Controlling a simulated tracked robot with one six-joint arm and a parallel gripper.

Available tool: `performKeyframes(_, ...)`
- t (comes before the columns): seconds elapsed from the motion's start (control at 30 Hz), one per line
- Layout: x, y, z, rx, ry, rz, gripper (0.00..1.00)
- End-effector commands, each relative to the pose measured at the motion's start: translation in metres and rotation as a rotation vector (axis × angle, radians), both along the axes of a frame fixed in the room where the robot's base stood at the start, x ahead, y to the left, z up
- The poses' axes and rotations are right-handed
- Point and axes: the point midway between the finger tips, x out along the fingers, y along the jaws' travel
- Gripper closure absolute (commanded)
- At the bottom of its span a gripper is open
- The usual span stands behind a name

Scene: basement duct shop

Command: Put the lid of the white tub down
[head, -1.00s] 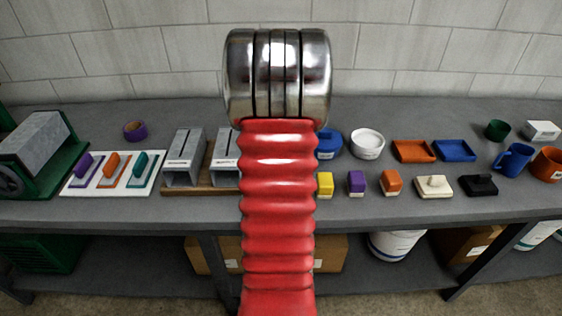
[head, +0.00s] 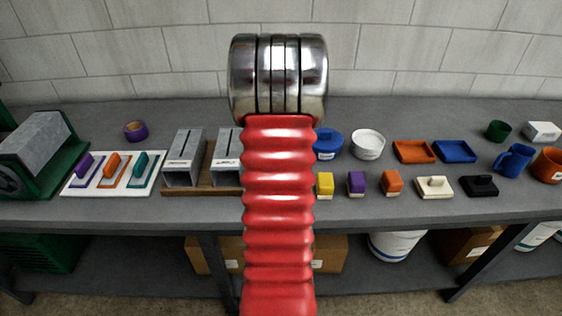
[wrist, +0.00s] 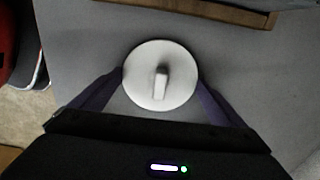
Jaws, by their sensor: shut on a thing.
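The white tub (head: 368,145) stands open on the bench in the head view, right of my arm, beside a blue tub. Its lid (wrist: 147,92), a round white disc with a raised bar handle, is in the wrist view. My gripper (wrist: 160,80) is shut on the lid, with one dark finger at each side of its rim. Grey bench top shows around the lid; I cannot tell whether the lid touches it. In the head view my own arm hides the gripper and the lid.
A wooden base (wrist: 215,9) lies beyond the lid; the grey upright holders (head: 184,160) stand on it. The blue tub (head: 327,146), a yellow block (head: 325,186) and a purple block (head: 356,185) are right of my arm. The bench edge and floor show left in the wrist view.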

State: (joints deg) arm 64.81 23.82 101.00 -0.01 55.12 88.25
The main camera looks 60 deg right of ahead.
Motion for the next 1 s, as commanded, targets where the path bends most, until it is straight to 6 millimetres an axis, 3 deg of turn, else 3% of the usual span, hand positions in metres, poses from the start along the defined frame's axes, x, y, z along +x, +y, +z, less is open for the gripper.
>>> performKeyframes(0.07, 0.0, 0.0, -0.002, 0.001, 0.0, 0.0, 0.27)
performKeyframes(0.1, 0.0, 0.0, -0.002, 0.001, 0.0, 0.0, 0.03)
performKeyframes(0.17, 0.0, 0.0, -0.002, 0.001, 0.0, 0.0, 0.0)
performKeyframes(0.57, 0.0, 0.0, 0.007, -0.001, 0.0, -0.001, 0.0)
performKeyframes(1.0, 0.0, -0.001, 0.076, -0.003, -0.001, -0.001, 0.0)
